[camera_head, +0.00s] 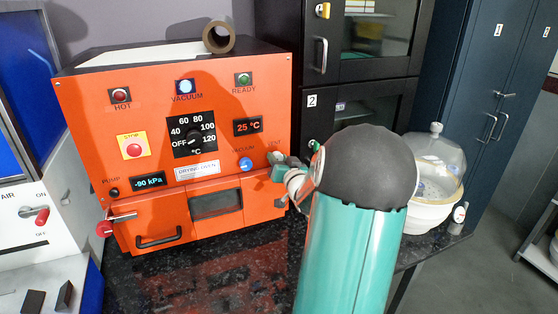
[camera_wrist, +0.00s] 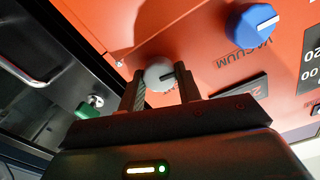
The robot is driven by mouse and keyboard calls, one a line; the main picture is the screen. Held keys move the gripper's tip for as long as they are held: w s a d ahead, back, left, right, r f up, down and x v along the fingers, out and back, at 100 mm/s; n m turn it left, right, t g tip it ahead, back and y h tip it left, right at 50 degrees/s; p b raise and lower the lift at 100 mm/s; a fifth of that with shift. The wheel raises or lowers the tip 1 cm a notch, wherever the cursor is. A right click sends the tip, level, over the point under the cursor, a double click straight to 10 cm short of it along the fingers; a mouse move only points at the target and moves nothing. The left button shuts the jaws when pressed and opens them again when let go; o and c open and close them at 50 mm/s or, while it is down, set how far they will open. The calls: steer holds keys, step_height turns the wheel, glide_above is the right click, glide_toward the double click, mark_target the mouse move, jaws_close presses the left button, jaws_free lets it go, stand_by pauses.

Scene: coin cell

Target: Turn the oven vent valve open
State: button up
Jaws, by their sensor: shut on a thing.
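The orange drying oven (camera_head: 75,95) stands on the dark counter at the left, and its orange panel also shows in the wrist view (camera_wrist: 205,50). The vent valve is a round grey knob (camera_wrist: 158,74) with a dark pointer line running roughly sideways in the wrist view. My gripper (camera_wrist: 160,88) is shut on this knob, one dark finger on each side. In the head view my arm reaches the oven's right edge, at the VENT label. There my gripper and arm largely hide the valve.
The blue vacuum knob (camera_head: 246,164) sits just left of the vent valve; it also shows in the wrist view (camera_wrist: 252,24). The oven display reads -90 kPa (camera_head: 148,182). A clear-domed white vessel (camera_head: 436,180) stands on the counter at right. Black cabinets (camera_head: 315,75) stand behind.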

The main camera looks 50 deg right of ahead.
steer(key=m, duration=0.8)
steer(key=shift+s+f, duration=0.1)
steer(key=m, duration=0.4)
steer(key=shift+m, duration=2.2)
steer(key=shift+f, duration=0.1)
steer(key=o, duration=1)
